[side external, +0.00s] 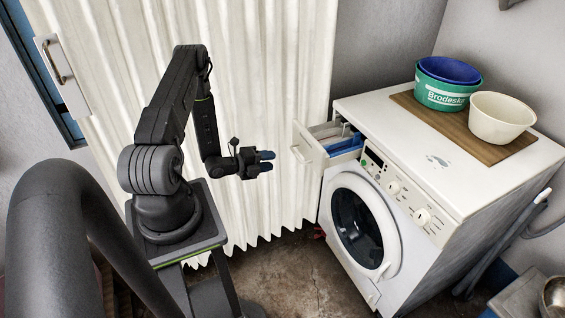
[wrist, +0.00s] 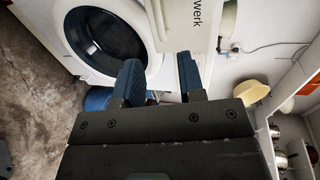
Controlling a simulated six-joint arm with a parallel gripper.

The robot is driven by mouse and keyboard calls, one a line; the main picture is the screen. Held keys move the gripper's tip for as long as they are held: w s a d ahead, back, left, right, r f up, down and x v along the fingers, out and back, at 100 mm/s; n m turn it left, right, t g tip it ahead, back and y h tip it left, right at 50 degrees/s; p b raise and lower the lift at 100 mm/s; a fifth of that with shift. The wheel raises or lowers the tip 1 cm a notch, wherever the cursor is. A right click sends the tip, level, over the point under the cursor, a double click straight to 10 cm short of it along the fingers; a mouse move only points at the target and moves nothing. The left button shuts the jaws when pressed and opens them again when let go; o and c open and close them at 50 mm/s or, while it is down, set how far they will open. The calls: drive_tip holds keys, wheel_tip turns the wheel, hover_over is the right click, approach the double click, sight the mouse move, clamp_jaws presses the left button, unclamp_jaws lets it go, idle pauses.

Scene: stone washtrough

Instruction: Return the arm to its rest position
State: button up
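My gripper (side external: 267,161) is in front of the pleated curtain, to the left of the washing machine (side external: 376,197) and close to its pulled-out detergent drawer (side external: 310,155). In the wrist view my gripper (wrist: 161,80) has its two blue-padded fingers apart with nothing between them. The white drawer front (wrist: 188,22), with the letters "werk" on it, shows just beyond the fingertips. I cannot tell the exact gap, but no contact is visible. My arm stands bent on its base, with the forearm hanging down and the gripper pointing right.
The drawer stays open, sticking out from the machine's upper left. A wooden board (side external: 408,101) on the machine holds green and blue basins (side external: 445,87) and a cream basin (side external: 501,117). The white curtain (side external: 262,60) hangs behind my arm. Concrete floor (side external: 290,270) below is mostly clear.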

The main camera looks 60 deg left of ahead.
drive_tip(key=w+a+r+n+g, duration=0.1)
drive_tip(key=w+r+g, duration=0.1)
drive_tip(key=w+r, duration=0.35)
drive_tip(key=w+d+r+n+g+y, duration=0.2)
drive_tip(key=d+r+n, duration=0.2)
drive_tip(key=r, duration=0.5)
drive_tip(key=w+d+r+n+g+y, duration=0.2)
drive_tip(key=d+r+n, duration=0.1)
drive_tip(key=r, duration=0.6)
drive_tip(key=s+d+r+n+g, duration=0.2)
drive_tip(key=s+d+r+n, duration=0.45)
drive_tip(key=d+r, duration=0.35)
drive_tip(key=s+d+r+n+g+h, duration=0.1)
drive_tip(key=s+d+r+n+h, duration=0.1)
drive_tip(key=s+d, duration=1)
drive_tip(key=shift+s+r+n+g+h, duration=0.25)
drive_tip(key=shift+s+n+g+h, duration=0.15)
drive_tip(key=shift+s+n+h, duration=0.45)
